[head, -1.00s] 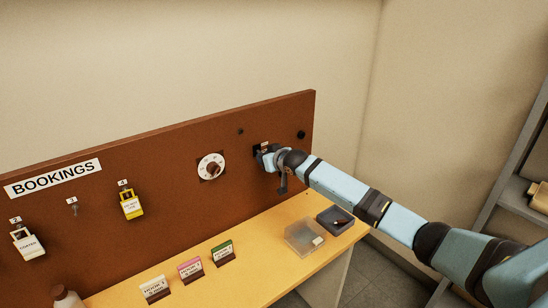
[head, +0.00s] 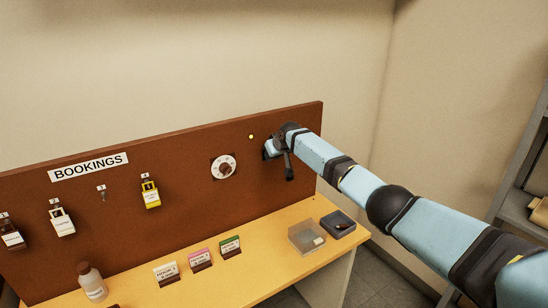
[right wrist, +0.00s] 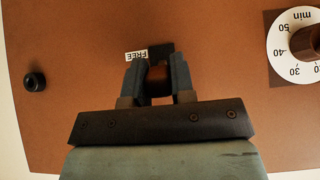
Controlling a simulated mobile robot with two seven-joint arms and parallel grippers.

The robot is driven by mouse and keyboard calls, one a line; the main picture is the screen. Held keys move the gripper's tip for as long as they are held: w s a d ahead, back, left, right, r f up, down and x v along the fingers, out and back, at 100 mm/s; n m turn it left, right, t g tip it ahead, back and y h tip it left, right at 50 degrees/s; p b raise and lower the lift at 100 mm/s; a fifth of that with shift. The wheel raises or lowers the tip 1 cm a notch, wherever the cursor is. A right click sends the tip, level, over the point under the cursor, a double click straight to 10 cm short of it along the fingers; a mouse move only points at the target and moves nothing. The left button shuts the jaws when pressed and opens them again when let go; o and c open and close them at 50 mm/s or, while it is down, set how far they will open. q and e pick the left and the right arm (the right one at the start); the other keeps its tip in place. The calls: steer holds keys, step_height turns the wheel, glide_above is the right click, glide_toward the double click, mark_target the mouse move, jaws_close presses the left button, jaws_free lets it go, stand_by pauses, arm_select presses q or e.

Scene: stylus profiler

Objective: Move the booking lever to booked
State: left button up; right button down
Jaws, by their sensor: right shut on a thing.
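The booking lever (right wrist: 158,82) shows as a brown-red piece between the two fingers of my right gripper (right wrist: 160,72), which is shut on it. A white label reading FREE (right wrist: 135,55), upside down in the right wrist view, sits beside the fingertips on the brown board. No BOOKED label can be made out. In the head view my right gripper (head: 268,150) is at the board's right part and hides the lever. A small lamp (head: 251,136) on the board, just left of the gripper, glows yellow. My left gripper is not in view.
A white dial (head: 223,167) marked in minutes is left of the gripper. A black knob (right wrist: 35,80) is on the board's other side. Cards, a clear box (head: 306,236) and a dark tray (head: 338,224) stand on the shelf below.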

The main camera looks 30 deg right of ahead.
stand_by(0.3)
steer(key=c, duration=1)
jaws_free()
steer(key=shift+o, duration=0.2)
steer(key=shift+r, duration=0.1)
steer(key=a+b+v, duration=0.1)
steer(key=v, duration=1.2)
steer(key=shift+d+r, duration=0.4)
steer(key=shift+d, duration=0.05)
steer(key=shift+f, duration=0.1)
